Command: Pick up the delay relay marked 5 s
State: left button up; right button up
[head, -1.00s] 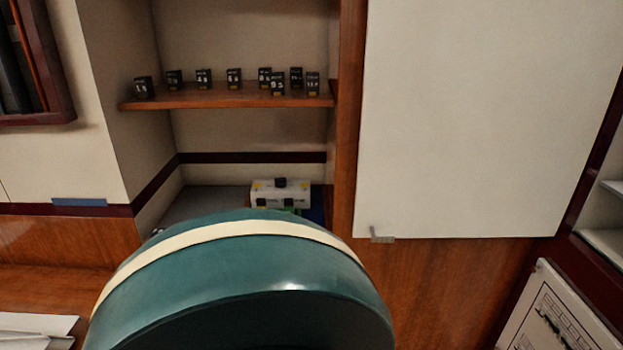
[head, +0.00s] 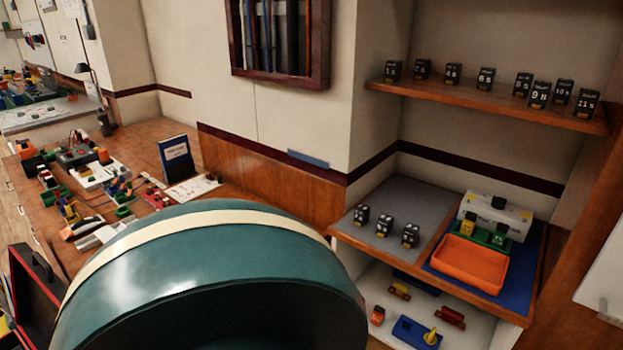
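Several black delay relays with white markings and yellow patches stand in an uneven row on the upper wooden shelf (head: 470,96). Among them are a far-left relay (head: 393,71), a middle relay (head: 486,79), a front relay that seems marked 9 (head: 540,94) and a far-right relay that seems marked 11 (head: 587,103). Three more black relays stand on the grey mat below: left (head: 361,216), middle (head: 384,226) and right (head: 411,235). The markings are too small to tell surely which one reads 5 s. Neither of my grippers is in view.
Right of the grey mat (head: 405,191), an orange tray (head: 468,265) and a white box (head: 497,207) stand on a blue mat (head: 527,262). Toys lie on the white shelf (head: 470,345) beneath. A cluttered wooden bench (head: 150,133) with a dark blue book (head: 177,160) runs along the left.

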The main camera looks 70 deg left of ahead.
aim_at(384, 222)
jog(key=u, duration=1.75)
